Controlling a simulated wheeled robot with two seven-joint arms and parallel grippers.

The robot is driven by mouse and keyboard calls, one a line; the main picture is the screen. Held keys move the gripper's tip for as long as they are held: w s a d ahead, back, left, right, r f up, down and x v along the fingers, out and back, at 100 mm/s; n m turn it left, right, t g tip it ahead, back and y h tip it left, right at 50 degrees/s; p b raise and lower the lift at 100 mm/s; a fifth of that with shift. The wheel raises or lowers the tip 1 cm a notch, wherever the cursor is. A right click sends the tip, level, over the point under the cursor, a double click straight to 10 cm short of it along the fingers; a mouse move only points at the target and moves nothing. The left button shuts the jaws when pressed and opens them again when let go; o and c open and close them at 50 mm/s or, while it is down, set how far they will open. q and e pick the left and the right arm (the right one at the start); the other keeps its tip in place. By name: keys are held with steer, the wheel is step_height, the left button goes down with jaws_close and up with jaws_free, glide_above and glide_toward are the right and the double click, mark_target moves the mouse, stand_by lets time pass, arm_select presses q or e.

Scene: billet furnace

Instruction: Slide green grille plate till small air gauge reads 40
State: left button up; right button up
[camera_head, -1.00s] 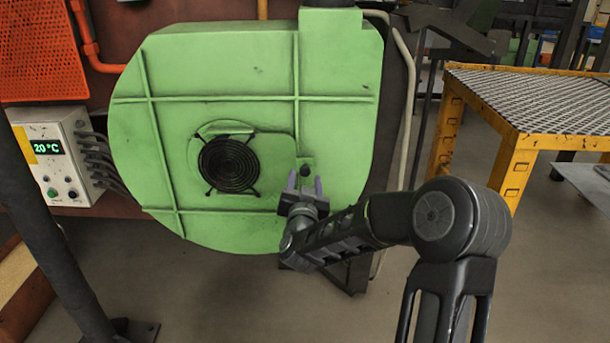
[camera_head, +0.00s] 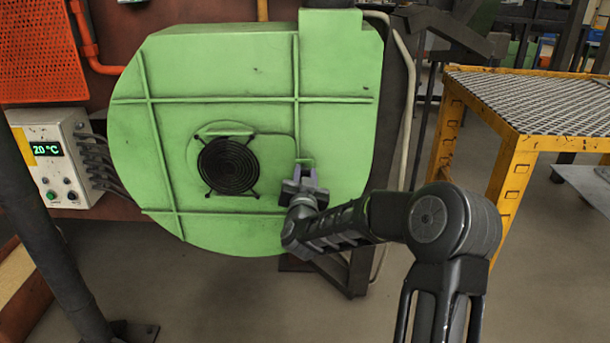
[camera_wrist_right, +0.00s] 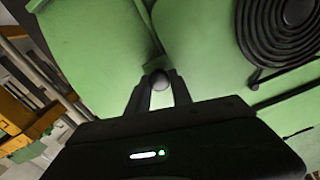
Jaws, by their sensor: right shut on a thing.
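The green grille plate (camera_head: 273,150) lies on the front of the big green blower housing (camera_head: 220,70), around a round black grille (camera_head: 230,165). A small dark knob (camera_wrist_right: 161,77) shows between my right fingers in the right wrist view. My right gripper (camera_head: 305,173) is shut on this knob, just right of the grille; it also shows in the right wrist view (camera_wrist_right: 157,84). In the head view the gripper mostly hides the knob. I see no small air gauge that I can make out. My left gripper is out of view.
A white control box (camera_head: 60,165) at the left shows a green 20 °C display. A dark post (camera_head: 45,230) stands in the left foreground. A yellow table with a mesh top (camera_head: 545,100) stands at the right. The floor below the housing looks clear.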

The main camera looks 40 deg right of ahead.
jaws_close()
stand_by(0.8)
steer(key=s+d, duration=0.2)
steer(key=d, duration=0.1)
steer(key=shift+b, duration=0.4)
steer(key=o, duration=0.7)
jaws_free()
steer(key=shift+o, duration=0.2)
steer(key=shift+a, duration=0.1)
steer(key=p+v, duration=0.1)
steer(key=v, duration=0.7)
